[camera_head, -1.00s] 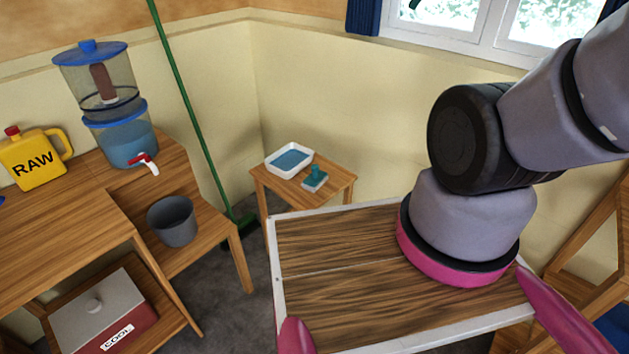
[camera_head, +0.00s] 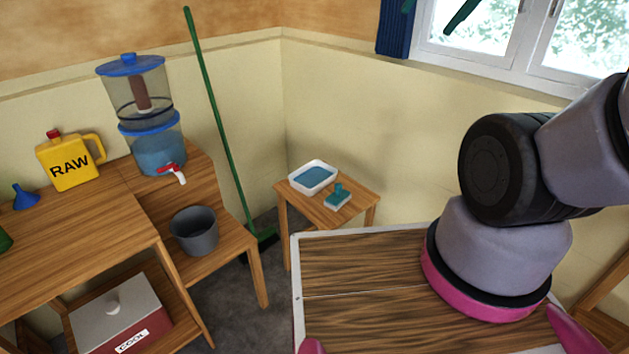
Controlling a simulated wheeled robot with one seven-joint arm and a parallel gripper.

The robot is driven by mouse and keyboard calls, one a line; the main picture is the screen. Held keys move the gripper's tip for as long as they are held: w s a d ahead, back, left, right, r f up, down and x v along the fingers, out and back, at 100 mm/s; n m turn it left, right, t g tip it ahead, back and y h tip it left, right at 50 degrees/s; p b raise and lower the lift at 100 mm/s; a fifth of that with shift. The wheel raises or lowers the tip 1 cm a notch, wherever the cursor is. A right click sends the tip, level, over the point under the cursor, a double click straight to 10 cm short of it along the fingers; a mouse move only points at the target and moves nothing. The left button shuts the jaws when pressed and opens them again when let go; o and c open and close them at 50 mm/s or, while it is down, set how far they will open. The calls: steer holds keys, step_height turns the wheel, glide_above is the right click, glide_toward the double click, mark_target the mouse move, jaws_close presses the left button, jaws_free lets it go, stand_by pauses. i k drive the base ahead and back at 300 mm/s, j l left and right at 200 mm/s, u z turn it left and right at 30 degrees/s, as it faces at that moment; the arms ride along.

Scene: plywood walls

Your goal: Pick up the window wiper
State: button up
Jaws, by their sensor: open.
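A small teal tool with an upright handle on a pale base, which looks like the window wiper (camera_head: 338,197), rests on a small wooden side table (camera_head: 363,196) in the corner. A white tray (camera_head: 296,183) with blue contents sits on the same table, just behind and left of the wiper. My arm is at the right of the head view, well to the right of the side table and nearer to me.
A red-and-white COOL box (camera_head: 122,318) sits below. A green broom (camera_head: 222,130) leans in the corner. A window (camera_head: 480,40) is at upper right.

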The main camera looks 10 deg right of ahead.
mark_target(337, 199)
steer(key=i+j, duration=0.3)
steer(key=j, duration=0.15)
steer(key=i+j, duration=0.3)
steer(key=j, duration=0.15)
